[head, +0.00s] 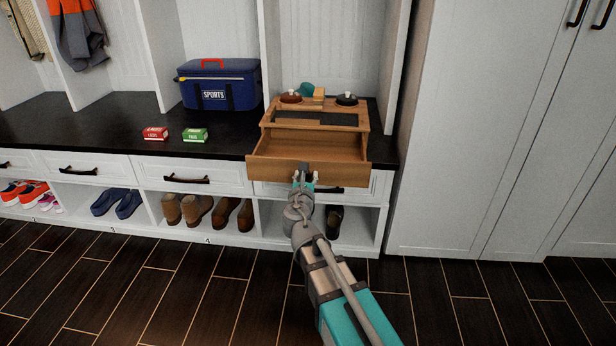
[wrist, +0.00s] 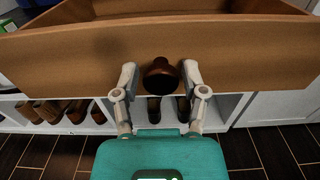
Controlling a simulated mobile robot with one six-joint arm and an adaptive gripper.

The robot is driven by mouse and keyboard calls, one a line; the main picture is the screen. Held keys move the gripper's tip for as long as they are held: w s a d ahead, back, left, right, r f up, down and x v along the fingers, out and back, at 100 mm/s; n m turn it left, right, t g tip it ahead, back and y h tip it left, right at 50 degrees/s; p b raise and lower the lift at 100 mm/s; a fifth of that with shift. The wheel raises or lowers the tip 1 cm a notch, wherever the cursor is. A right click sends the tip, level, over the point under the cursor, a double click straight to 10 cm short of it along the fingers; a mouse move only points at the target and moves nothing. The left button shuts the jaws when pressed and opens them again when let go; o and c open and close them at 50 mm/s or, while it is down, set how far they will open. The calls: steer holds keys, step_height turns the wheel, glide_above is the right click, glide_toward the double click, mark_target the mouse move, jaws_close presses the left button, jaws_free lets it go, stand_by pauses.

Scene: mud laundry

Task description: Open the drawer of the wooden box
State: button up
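The wooden box (head: 364,117) stands on the dark bench top at the right. Its drawer (head: 341,174) is pulled well out toward me, past the bench's front edge, and its inside looks empty. The drawer's dark round knob (wrist: 160,77) shows in the wrist view. My gripper (head: 304,182) is at the drawer front, and in the wrist view its two fingers stand on either side of the knob (wrist: 157,70). A gap shows at the left finger; the right finger is very close to the knob, and I cannot tell whether it touches.
On the box lie several small items, including a teal one (head: 306,89). A blue sports cooler (head: 222,92), a red box (head: 155,133) and a green box (head: 195,135) stand to the left. Shoes fill cubbies below. A tall white cabinet (head: 465,130) stands right. The floor is clear.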

steer(key=shift+o, duration=0.5)
steer(key=shift+s, duration=0.1)
steer(key=s, duration=0.7)
steer(key=shift+s, duration=0.15)
steer(key=shift+a, duration=0.1)
